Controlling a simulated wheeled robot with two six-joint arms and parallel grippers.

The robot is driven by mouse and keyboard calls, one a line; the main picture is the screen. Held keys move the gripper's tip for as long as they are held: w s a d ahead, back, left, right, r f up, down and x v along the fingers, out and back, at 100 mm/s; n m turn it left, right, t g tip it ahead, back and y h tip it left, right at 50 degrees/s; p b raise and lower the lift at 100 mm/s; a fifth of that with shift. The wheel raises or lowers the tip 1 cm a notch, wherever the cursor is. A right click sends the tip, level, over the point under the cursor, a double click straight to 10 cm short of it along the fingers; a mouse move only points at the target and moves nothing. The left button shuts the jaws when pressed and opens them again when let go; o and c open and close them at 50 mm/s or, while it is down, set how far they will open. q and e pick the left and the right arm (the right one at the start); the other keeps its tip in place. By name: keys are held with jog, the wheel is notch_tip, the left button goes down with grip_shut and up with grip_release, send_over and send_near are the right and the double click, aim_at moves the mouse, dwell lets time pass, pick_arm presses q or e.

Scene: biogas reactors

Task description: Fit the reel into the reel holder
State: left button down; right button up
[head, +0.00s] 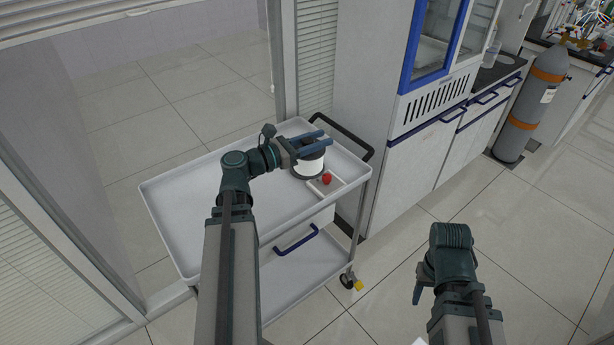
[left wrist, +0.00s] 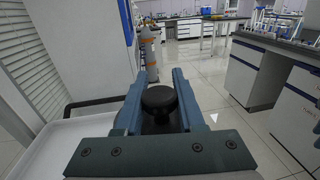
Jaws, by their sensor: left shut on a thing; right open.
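The reel (head: 308,167), a white drum with a dark top and a dark lower rim, is at the far right part of the cart top. My left gripper (head: 312,143) is shut on its dark upper part, with a blue finger on each side. In the left wrist view a round black knob (left wrist: 158,98) sits between the fingers. I cannot tell whether the reel rests on the cart or hangs just above it. I cannot identify the reel holder for certain.
The grey cart (head: 190,205) has a raised rim and a black handle (head: 343,135). A shallow white tray (head: 340,188) with a red round thing (head: 326,178) is beside the reel. The cart's left part is bare. Cabinets and a gas cylinder (head: 533,103) stand to the right.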

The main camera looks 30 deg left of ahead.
pick_arm(q)
jog(key=s+a+f+n+t+y+b, duration=0.1)
jog(key=s+a+f+y+b, duration=0.1)
jog(key=a+f+b, duration=0.7)
jog(key=shift+n, duration=0.3)
jog(key=w+f, duration=0.1)
jog(key=w, duration=0.4)
jog(key=w+f+b, duration=0.1)
jog(key=w+f, duration=0.1)
jog(key=w, duration=0.3)
jog(key=w+f+b, duration=0.1)
jog(key=w, duration=0.4)
jog(key=shift+w+f, duration=0.15)
jog(key=shift+w, duration=0.2)
pick_arm(e)
notch_tip(320, 180, down, 13)
jog(key=shift+f, duration=0.2)
pick_arm(q)
jog(key=shift+f+b, duration=0.35)
jog(key=shift+b, duration=0.1)
jog(key=c, duration=0.5)
grip_release()
jog(key=shift+r, duration=0.1)
pick_arm(e)
jog(key=shift+f, duration=0.25)
pick_arm(q)
jog(key=shift+r, duration=0.1)
pick_arm(e)
jog(key=shift+r, duration=0.1)
